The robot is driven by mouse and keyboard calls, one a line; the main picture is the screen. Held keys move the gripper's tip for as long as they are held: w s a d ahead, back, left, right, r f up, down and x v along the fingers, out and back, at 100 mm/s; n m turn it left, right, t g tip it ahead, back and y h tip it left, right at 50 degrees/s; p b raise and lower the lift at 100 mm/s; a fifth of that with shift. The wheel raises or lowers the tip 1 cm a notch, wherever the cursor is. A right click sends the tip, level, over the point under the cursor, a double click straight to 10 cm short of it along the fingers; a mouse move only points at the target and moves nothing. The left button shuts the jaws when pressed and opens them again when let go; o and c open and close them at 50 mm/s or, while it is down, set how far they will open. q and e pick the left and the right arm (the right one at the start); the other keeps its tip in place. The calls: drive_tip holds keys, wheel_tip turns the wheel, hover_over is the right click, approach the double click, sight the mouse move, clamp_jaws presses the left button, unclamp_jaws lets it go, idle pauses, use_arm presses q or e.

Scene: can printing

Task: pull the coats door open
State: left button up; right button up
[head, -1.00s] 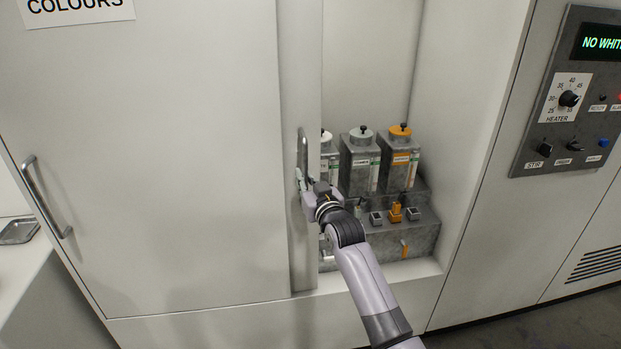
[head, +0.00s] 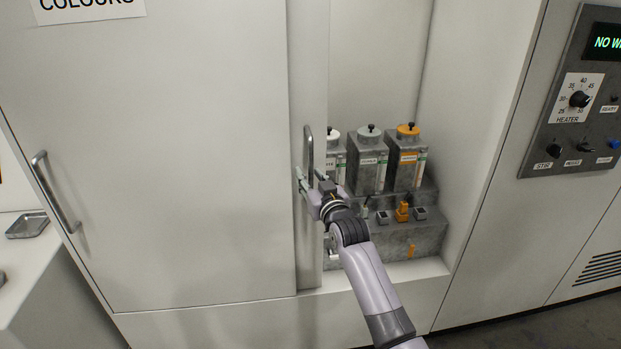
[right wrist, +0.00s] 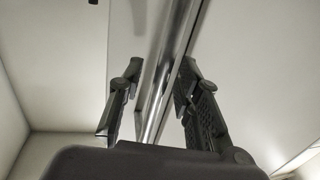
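The coats door (head: 309,250) stands swung open and shows as a narrow upright panel beside the open cabinet. Its metal bar handle (head: 309,150) runs upright on the panel. My right gripper (head: 312,180) is at the lower part of this handle. In the right wrist view the handle bar (right wrist: 165,70) passes between the two spread fingers of the right gripper (right wrist: 152,95), with gaps at its sides. My left gripper is not in view.
The open cabinet holds grey containers with white, grey and orange caps (head: 408,158) on a stepped block. A closed colours door (head: 190,170) fills the left. A heater control panel (head: 582,100) is at right. A small tray (head: 27,225) lies far left.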

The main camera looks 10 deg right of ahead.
drive_tip(key=v, duration=1.2)
